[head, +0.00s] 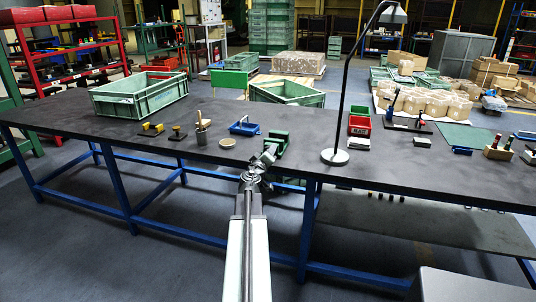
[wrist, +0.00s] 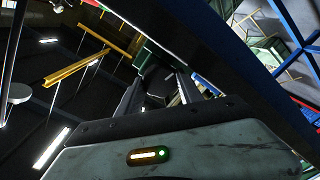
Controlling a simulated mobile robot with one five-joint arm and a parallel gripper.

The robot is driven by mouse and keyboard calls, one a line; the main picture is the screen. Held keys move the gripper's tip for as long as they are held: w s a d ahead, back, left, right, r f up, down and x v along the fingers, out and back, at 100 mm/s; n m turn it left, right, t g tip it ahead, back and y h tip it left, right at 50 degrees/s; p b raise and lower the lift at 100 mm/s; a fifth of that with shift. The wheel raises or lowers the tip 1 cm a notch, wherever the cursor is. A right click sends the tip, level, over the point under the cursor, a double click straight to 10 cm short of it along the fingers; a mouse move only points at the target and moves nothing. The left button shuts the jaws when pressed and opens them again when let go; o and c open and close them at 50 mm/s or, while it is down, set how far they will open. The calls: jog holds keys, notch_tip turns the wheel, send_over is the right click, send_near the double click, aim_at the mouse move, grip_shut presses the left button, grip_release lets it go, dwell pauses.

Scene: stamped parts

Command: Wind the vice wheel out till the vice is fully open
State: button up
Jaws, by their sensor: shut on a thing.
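The green vice (head: 277,142) sits at the front edge of the dark workbench, straight ahead of me. My gripper (head: 262,163) is at the vice's near side, at the bench edge. In the wrist view the two fingers of my gripper (wrist: 158,88) close around a dark part, the vice wheel (wrist: 156,80), with the green vice body (wrist: 148,55) just beyond it. The wheel is mostly hidden by my gripper in the head view. How far apart the vice jaws stand cannot be made out.
A black lamp with a round base (head: 335,157) stands right of the vice. A green crate (head: 140,98) stands farther left. The bench top (head: 420,170) is clear at front right.

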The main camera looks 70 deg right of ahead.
dwell(0.4)
jog(key=o, duration=1.4)
jog(key=shift+c, duration=0.2)
jog(key=shift+a, duration=0.15)
jog(key=shift+a, duration=0.35)
jog(key=s+a, duration=0.1)
jog(key=a, duration=0.6)
jog(key=shift+r, duration=0.25)
jog(key=shift+o, duration=0.2)
